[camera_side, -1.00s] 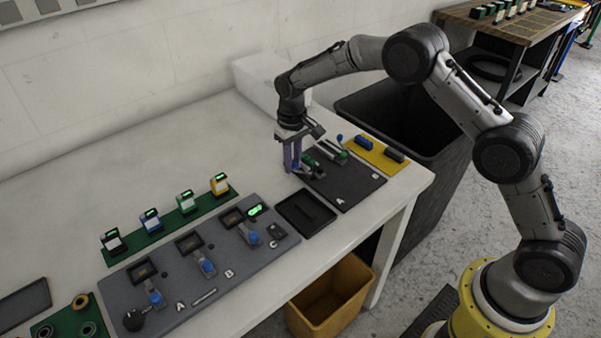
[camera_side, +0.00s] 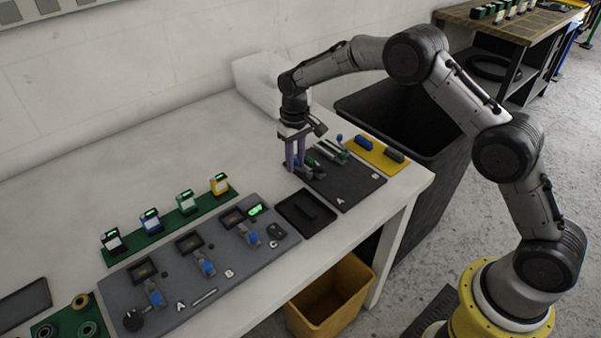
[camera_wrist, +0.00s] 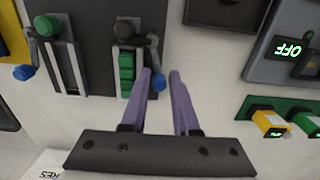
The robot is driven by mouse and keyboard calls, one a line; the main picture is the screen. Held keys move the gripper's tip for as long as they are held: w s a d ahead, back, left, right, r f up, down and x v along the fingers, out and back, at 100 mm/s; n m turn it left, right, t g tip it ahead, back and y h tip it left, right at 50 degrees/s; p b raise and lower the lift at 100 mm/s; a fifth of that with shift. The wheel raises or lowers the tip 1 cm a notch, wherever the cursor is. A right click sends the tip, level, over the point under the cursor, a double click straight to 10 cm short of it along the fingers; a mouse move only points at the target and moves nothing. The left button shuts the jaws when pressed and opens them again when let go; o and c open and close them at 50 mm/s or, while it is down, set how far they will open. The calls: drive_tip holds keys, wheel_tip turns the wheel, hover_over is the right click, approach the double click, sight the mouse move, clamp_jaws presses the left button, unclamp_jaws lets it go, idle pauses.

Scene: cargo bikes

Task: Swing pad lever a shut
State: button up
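The dark pad board (camera_side: 352,190), marked A and B, carries two pad fixtures with levers. Lever a, by the A mark, shows in the wrist view as a dark arm with a blue knob (camera_wrist: 158,83). Contact cannot be told. Lever b's blue knob (camera_wrist: 24,72) is at far left.
A black tray (camera_side: 306,222) lies beside the board. A grey panel (camera_side: 240,270) with several blue-handled switches stands to the left. A yellow plate with blue blocks (camera_side: 378,153) is on the right, near a black bin (camera_side: 440,150).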

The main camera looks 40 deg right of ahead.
sight(296, 159)
drive_tip(key=shift+w+d+r, duration=0.1)
drive_tip(key=shift+d+r, duration=0.15)
drive_tip(key=shift+r, duration=0.15)
drive_tip(key=shift+a+r, duration=0.15)
drive_tip(key=shift+r, duration=3.25)
